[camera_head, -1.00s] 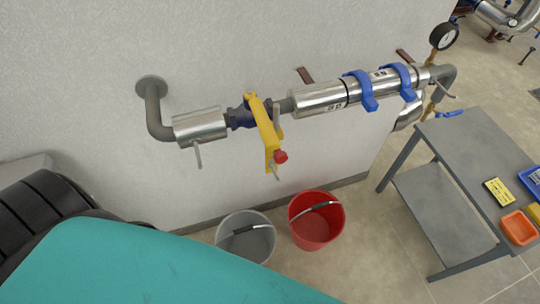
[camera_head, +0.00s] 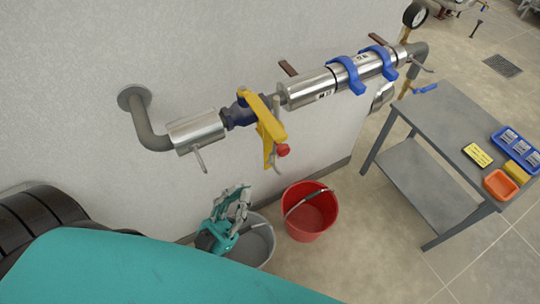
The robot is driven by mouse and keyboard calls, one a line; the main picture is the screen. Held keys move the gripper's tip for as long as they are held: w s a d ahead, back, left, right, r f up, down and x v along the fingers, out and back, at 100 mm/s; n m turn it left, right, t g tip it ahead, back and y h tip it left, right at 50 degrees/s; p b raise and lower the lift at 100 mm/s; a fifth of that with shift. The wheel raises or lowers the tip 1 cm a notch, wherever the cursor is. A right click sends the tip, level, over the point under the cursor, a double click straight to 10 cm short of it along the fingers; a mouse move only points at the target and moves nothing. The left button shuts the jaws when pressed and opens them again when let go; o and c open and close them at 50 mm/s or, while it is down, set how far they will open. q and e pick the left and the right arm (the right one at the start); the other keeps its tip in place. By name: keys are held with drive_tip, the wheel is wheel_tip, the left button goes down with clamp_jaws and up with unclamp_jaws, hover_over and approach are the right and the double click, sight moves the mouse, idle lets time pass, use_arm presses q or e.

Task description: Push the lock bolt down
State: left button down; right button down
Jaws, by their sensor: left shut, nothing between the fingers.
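A yellow lockout bar (camera_head: 267,128) sits over the dark blue valve (camera_head: 239,114) on the wall pipe. A red knob (camera_head: 283,150) is at its lower end, beside a thin metal rod that looks like the lock bolt (camera_head: 273,160); its exact position is too small to tell. My left gripper (camera_head: 240,196), grey fingers on a teal arm, is shut and empty. In the picture it appears below the yellow bar and over the grey bucket, apart from the bar. My right gripper is not in view.
A grey bucket (camera_head: 262,231) and a red bucket (camera_head: 318,215) stand on the floor by the wall. A grey table (camera_head: 440,130) at the right holds an orange tray (camera_head: 500,184), a blue tray (camera_head: 506,136) and a yellow tag (camera_head: 477,155). Blue clamps (camera_head: 348,76) hold the steel pipe.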

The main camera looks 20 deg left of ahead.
sight(282, 154)
use_arm(q)
drive_tip(key=p+x, duration=0.5)
drive_tip(key=x, duration=0.5)
drive_tip(key=shift+w+d+f+b, duration=0.1)
drive_tip(key=shift+w+f+b, duration=0.2)
drive_tip(key=shift+f+b, duration=0.3)
drive_tip(key=shift+w+d+f+b, duration=0.15)
drive_tip(key=shift+w+f+b, duration=0.2)
drive_tip(key=shift+f+b, duration=0.3)
drive_tip(key=shift+w+d+f+b, duration=0.1)
drive_tip(key=shift+w+f+b, duration=0.2)
drive_tip(key=shift+f+b, duration=0.3)
wheel_tip(282, 154, down, 5)
drive_tip(key=b, duration=0.4)
drive_tip(key=shift+f, duration=0.15)
